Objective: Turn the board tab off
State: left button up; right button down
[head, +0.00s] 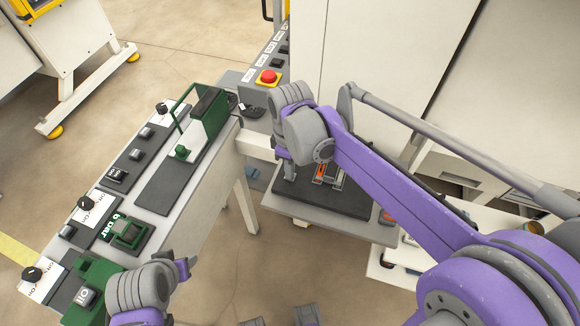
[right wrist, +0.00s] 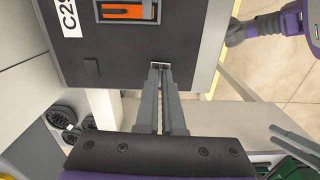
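A dark board (head: 345,203) lies on the grey stand in the head view, with a small orange and grey tab (head: 318,173) on it, partly hidden by my right arm. In the right wrist view the board (right wrist: 190,30) fills the top, with an orange piece (right wrist: 122,12) in a framed slot and a white label at left. My right gripper (right wrist: 160,68) has its fingers together, tips over the board's near edge, below the slot and apart from the orange piece. In the head view it (head: 287,168) is at the board's left end. My left gripper (head: 184,268) is at lower left; its fingers are unclear.
A long console (head: 215,160) with black knobs, switches and green fixtures runs along the left. A red emergency button (head: 268,77) on a yellow base is at its far end. A tall white cabinet (head: 380,50) stands behind the board. Floor is open between console and stand.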

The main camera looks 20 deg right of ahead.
jog(key=shift+n, duration=0.4)
jog(key=c, duration=1)
grip_release()
jog(key=shift+c, duration=0.2)
jog(key=shift+r, duration=0.1)
notch_tip(320, 180, up, 11)
jog(key=shift+f+p, duration=0.2)
jog(key=shift+p, duration=0.2)
